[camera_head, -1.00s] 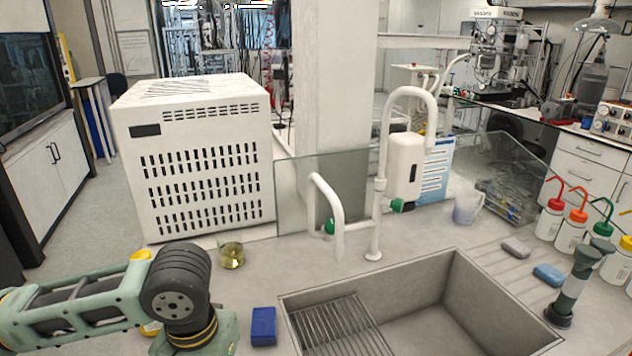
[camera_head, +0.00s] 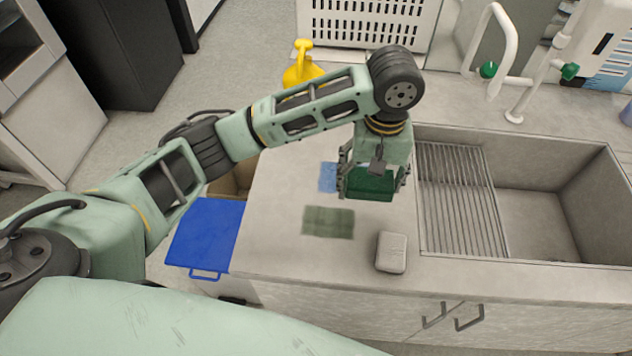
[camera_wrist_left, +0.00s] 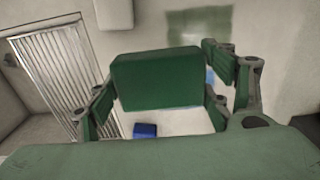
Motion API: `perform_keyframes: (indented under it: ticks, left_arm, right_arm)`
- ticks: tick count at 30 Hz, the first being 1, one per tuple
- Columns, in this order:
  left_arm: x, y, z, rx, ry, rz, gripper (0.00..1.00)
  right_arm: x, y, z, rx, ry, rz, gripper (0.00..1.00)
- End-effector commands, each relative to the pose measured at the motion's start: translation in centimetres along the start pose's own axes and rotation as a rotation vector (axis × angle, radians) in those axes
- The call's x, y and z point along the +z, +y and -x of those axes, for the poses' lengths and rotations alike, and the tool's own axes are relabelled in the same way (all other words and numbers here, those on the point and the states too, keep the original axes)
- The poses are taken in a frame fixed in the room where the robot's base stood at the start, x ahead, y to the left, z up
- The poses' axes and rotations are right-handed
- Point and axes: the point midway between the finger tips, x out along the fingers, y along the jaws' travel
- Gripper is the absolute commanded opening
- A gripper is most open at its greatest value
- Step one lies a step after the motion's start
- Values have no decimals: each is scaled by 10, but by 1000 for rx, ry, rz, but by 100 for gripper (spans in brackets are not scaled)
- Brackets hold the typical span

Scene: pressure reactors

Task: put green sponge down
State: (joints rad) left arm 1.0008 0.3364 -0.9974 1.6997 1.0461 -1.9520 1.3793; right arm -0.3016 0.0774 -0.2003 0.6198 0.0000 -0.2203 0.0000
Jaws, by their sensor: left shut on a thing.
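My left gripper (camera_head: 371,190) is shut on the green sponge (camera_head: 367,183), a dark green block, and holds it above the counter left of the sink. In the left wrist view the sponge (camera_wrist_left: 157,79) sits between the two fingers and looks clear of the counter. A faded green rectangular patch (camera_head: 328,222) lies flat on the counter, nearer the front edge than the sponge; it also shows in the left wrist view (camera_wrist_left: 200,27). A light blue patch (camera_head: 327,177) lies left of the gripper. My right gripper is not in view.
A grey sponge (camera_head: 391,252) lies near the counter's front edge (camera_head: 300,283). A blue sponge (camera_wrist_left: 145,131) shows in the left wrist view. The sink (camera_head: 545,215) with its ribbed drainer is at right. A blue lid or panel (camera_head: 207,234) is at left, and a yellow bottle (camera_head: 301,68) stands behind.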

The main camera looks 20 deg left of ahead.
Motion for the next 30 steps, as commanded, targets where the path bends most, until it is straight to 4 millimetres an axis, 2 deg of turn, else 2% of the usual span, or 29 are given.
perform_keyframes:
  ticks: [9,15,20,27,30]
  left_arm:
    - [-25,-62,-38,-7,-1,11,56]
    - [-39,-94,-60,-3,0,6,56]
    - [-44,-104,-68,-1,1,3,56]
    - [-43,-104,-100,-3,0,3,56]
    - [-44,-104,-107,-1,1,2,56]
  right_arm:
    - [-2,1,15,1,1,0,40]
    - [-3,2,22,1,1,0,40]
    - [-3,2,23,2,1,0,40]
    - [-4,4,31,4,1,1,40]
    - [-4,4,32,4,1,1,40]
